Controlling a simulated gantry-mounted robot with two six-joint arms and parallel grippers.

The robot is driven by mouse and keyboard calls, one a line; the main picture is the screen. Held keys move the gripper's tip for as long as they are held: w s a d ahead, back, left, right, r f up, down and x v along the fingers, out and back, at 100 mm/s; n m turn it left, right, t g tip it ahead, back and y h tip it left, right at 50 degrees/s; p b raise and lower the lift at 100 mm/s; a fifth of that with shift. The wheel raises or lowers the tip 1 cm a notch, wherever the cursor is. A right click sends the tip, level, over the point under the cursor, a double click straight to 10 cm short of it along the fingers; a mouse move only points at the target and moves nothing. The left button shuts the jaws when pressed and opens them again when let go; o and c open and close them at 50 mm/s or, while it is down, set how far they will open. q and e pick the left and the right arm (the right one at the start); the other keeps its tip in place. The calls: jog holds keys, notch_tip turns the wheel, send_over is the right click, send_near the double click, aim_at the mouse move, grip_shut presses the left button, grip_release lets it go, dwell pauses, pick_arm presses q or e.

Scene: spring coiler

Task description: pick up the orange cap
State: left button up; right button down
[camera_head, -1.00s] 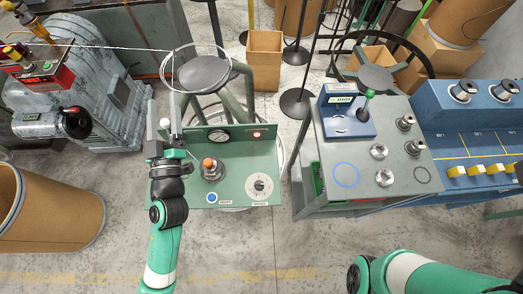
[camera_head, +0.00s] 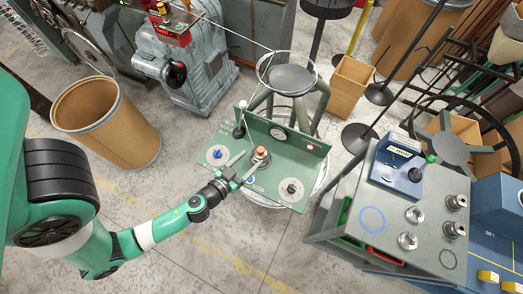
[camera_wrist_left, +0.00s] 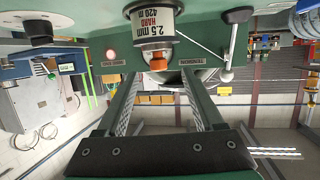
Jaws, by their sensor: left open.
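The orange cap (camera_head: 261,151) sits on top of a silver cylindrical fitting (camera_head: 260,160) on the green control panel (camera_head: 268,177). In the left wrist view the orange cap (camera_wrist_left: 157,65) shows below a white label reading "2.5 mm HARD 420 m". My left gripper (camera_head: 245,165) reaches in from the lower left, its fingers pointing toward the cap. In the wrist view its two open fingers (camera_wrist_left: 160,78) frame the cap from either side, with nothing held between them. The cap appears just beyond the fingertips. My right gripper is out of view.
The panel carries a blue knob (camera_head: 218,154), a dial (camera_head: 291,190) and a black-based post (camera_head: 239,132). A wire loop and round grey disc (camera_head: 291,79) stand behind it. A grey bench (camera_head: 395,245) is at the right, a cardboard drum (camera_head: 120,135) at the left.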

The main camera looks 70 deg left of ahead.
aim_at(258, 152)
pick_arm(q)
jog(key=x, duration=0.5)
jog(key=shift+w+r+p, duration=0.1)
jog(key=shift+p, duration=0.25)
jog(key=x, duration=0.5)
jog(key=shift+w, duration=0.15)
jog(key=shift+d, duration=0.1)
grip_shut()
